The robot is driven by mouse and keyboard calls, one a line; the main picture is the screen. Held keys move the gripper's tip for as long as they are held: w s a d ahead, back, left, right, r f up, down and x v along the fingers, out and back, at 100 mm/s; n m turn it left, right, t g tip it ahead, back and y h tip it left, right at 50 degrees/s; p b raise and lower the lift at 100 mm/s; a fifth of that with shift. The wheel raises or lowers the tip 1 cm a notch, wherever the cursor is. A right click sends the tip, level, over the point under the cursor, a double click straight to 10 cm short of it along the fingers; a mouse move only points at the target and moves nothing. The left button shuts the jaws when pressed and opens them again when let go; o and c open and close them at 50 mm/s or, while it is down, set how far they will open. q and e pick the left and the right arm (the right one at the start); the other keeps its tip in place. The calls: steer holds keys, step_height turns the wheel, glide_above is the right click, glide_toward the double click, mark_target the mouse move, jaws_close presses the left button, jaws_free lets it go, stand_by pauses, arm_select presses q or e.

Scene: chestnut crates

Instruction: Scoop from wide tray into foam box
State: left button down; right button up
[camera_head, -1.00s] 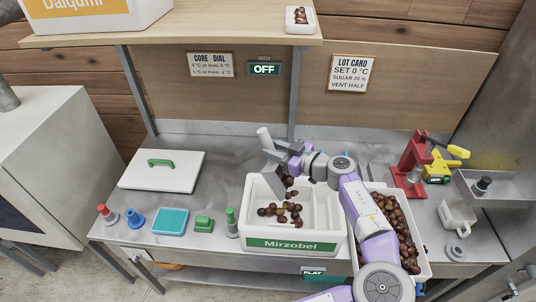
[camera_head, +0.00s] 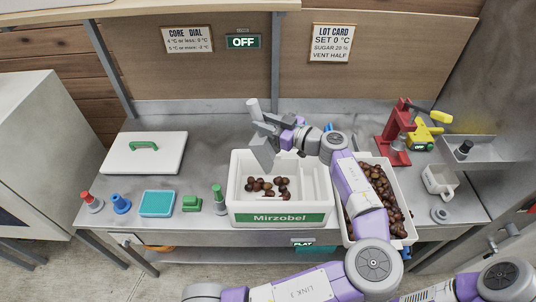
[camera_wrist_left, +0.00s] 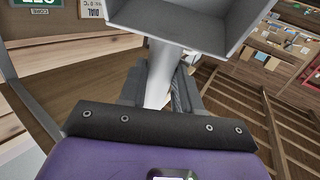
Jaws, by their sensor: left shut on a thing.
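The white foam box (camera_head: 236,205), labelled Mirzobel, stands at mid-bench with several chestnuts (camera_head: 267,187) loose on its floor, mostly left and centre. My left gripper (camera_head: 274,130) is shut on a grey scoop (camera_head: 262,152). The scoop is held tilted above the box's back left part, its handle (camera_head: 253,107) pointing up. In the left wrist view, the scoop's pan (camera_wrist_left: 185,25) shows no chestnuts in its visible part. The wide white tray (camera_head: 409,232) of chestnuts (camera_head: 385,190) stands right of the box, partly hidden by my left arm. My right gripper is out of view.
A white lid (camera_head: 145,160) with a green handle lies at the back left. A red stand (camera_head: 394,135), yellow tool (camera_head: 424,138) and white cup (camera_head: 440,181) are at right.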

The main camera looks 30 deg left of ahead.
arm_select(q)
steer(key=shift+a, duration=0.1)
steer(key=s+a+f+n+t+h+p, duration=0.1)
steer(key=s+a+f+h, duration=0.1)
steer(key=a+f+h, duration=1)
steer(key=a, duration=0.3)
steer(key=shift+s+a+f+n+h, duration=0.15)
steer(key=shift+s+f+n+h, duration=0.15)
steer(key=shift+s+n+h, duration=0.1)
stand_by(0.7)
step_height(320, 180, up, 6)
steer(key=p, duration=0.6)
stand_by(0.3)
